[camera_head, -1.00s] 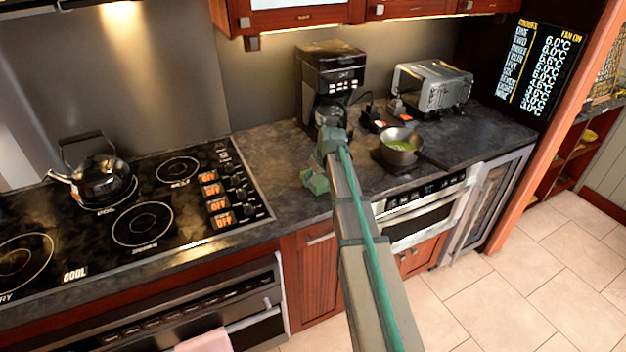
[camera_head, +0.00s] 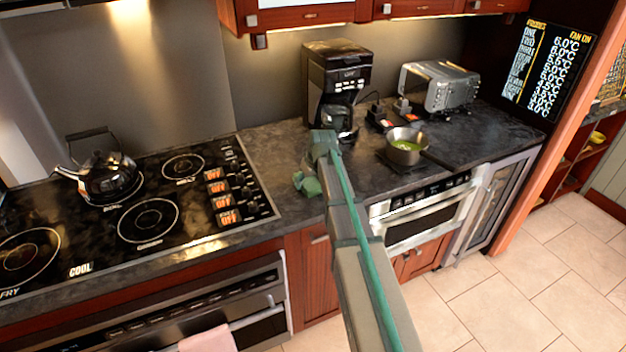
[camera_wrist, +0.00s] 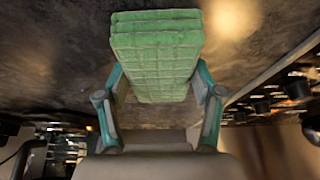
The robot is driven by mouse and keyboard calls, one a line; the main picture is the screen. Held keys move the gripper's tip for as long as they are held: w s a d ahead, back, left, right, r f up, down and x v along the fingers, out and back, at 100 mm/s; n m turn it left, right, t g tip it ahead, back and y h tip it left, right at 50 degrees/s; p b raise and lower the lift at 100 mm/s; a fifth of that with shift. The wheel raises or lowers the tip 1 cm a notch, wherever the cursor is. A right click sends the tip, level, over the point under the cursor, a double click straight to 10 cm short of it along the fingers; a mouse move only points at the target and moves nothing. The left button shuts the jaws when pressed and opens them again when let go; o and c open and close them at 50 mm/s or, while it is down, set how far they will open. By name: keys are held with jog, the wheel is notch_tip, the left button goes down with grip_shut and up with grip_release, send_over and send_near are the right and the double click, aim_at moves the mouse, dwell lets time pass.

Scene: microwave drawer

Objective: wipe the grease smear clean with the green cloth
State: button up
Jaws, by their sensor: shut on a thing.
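The green cloth (camera_wrist: 155,50) is a thick folded pad with a quilted pattern in the wrist view. My gripper (camera_wrist: 158,75) is shut on it, one finger at each side, and the cloth sticks out past the fingertips over the dark counter. In the head view the green cloth (camera_head: 308,185) shows small at the end of my arm, above the counter just right of the cooktop. I cannot tell whether it touches the counter. I cannot make out the grease smear for certain; a pale yellowish patch right of the cloth in the wrist view may be smear or reflected light.
The cooktop (camera_head: 148,220) with a kettle (camera_head: 108,178) is to the left. A coffee maker (camera_head: 335,85) stands behind my arm. A pot (camera_head: 405,148) and a toaster (camera_head: 440,87) are to the right. Dark counter (camera_head: 270,140) is bare behind the cloth.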

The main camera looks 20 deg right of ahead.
aim_at(287, 191)
jog(key=shift+s+a, duration=0.2)
jog(key=shift+a, duration=1.35)
jog(key=shift+s+a, duration=0.2)
jog(key=shift+a, duration=1.35)
jog(key=shift+s+a, duration=0.2)
jog(key=shift+a, duration=1.35)
jog(key=shift+w+d, duration=0.3)
jog(key=shift+d, duration=2.05)
jog(key=shift+w+d, duration=0.25)
jog(key=shift+d, duration=2.15)
jog(key=shift+w+d, duration=0.3)
jog(key=shift+d, duration=2.05)
jog(key=shift+s+a, duration=0.25)
jog(key=shift+a, duration=1.8)
jog(key=shift+s+a, duration=0.25)
jog(key=shift+a, duration=1.8)
jog(key=shift+s+a, duration=0.25)
jog(key=shift+a, duration=1.8)
